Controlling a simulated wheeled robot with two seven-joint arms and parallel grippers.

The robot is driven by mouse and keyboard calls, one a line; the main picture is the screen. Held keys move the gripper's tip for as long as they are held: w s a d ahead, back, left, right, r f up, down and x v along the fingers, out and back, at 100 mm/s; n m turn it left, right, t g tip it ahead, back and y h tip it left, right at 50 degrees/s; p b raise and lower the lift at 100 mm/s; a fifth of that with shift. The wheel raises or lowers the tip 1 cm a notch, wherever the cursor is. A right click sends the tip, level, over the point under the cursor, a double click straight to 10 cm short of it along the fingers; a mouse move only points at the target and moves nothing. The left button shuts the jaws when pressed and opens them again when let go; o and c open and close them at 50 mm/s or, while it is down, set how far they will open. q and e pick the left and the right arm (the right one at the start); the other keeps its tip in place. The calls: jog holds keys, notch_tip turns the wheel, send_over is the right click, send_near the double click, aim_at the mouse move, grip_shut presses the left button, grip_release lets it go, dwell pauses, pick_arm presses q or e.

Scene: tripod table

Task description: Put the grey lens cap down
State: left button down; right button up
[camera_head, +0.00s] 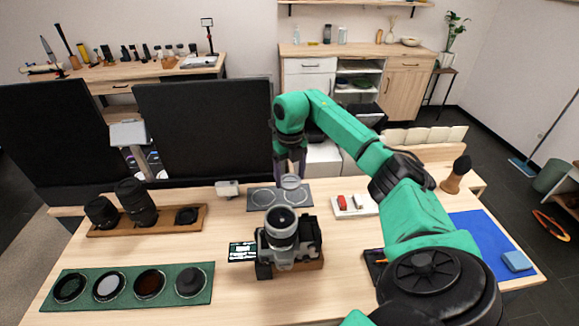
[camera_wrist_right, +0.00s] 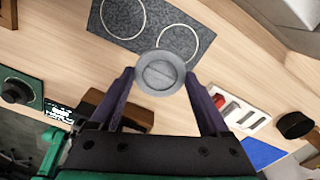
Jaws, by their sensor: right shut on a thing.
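The grey lens cap (camera_head: 290,182) is a small round disc held between the fingertips of my right gripper (camera_head: 290,170). In the right wrist view the cap (camera_wrist_right: 160,72) sits between the two purple fingers of the gripper (camera_wrist_right: 160,85), which are shut on it. A dark grey speckled mat (camera_head: 303,199) with two pale ring outlines lies below and behind the cap. In the wrist view the mat (camera_wrist_right: 110,28) shows beyond the cap, which overlaps part of one ring. The cap appears above the mat; the exact height cannot be told. My left gripper is not in view.
A camera with an upright lens (camera_head: 283,232) stands just in front of the mat. A white tray (camera_head: 368,209) with red and white blocks is to the right. A wooden lens tray (camera_head: 105,233) and a green filter mat (camera_head: 210,292) lie left. A small white box (camera_head: 228,188) is beside the mat.

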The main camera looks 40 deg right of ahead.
aim_at(290, 202)
notch_tip(290, 202, down, 7)
jog(key=shift+s+a+f+p, duration=0.1)
jog(key=shift+p, duration=0.5)
jog(key=shift+f, duration=0.35)
jog(key=o, duration=1.3)
notch_tip(290, 202, up, 12)
jog(key=shift+b, duration=1)
jog(key=shift+r, duration=0.2)
